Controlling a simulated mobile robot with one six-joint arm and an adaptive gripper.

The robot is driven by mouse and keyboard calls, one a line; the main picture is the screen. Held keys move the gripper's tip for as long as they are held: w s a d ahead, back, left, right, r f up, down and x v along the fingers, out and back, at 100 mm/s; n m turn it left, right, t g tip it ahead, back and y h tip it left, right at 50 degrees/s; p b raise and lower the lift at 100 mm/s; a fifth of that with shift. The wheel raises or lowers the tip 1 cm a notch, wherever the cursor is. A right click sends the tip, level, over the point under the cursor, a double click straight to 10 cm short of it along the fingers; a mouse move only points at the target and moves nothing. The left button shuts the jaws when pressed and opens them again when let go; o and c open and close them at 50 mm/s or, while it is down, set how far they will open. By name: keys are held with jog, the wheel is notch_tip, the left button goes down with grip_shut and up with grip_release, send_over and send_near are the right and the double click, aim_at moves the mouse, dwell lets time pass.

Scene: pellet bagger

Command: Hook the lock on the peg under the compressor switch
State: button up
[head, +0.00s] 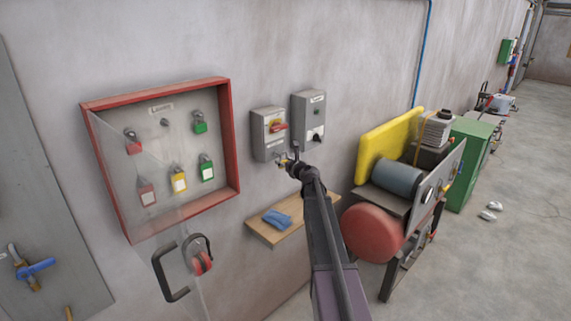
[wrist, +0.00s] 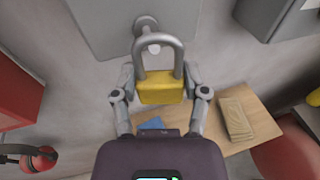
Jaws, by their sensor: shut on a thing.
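My gripper (wrist: 161,88) is shut on a yellow padlock (wrist: 160,93), one finger on each side of its body, with the grey shackle pointing up. In the head view my gripper (head: 288,161) is just below the grey switch box (head: 263,145) with the red and yellow handle; its label is too small to read. The box's lower part (wrist: 100,25) shows in the wrist view. A round-ended grey peg (wrist: 146,22) shows at the shackle's top, and a pale end shows within the loop. I cannot tell whether the shackle is around the peg or in front of it.
A second grey box (head: 313,106) is close on the right. A wooden shelf (head: 262,230) with a blue cloth (head: 277,219) is below. The red-framed lock board (head: 234,150) is at left, the red-ended machine (head: 372,232) at right.

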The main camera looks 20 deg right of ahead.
jog(key=shift+w+a+f, duration=0.1)
jog(key=shift+w+a, duration=0.05)
jog(key=shift+w, duration=0.45)
jog(key=shift+w+a+f+b, duration=0.25)
jog(key=shift+w+f+b, duration=0.15)
jog(key=shift+w, duration=0.15)
jog(key=o, duration=1.2)
jog(key=shift+w, duration=0.1)
jog(key=shift+o, duration=0.2)
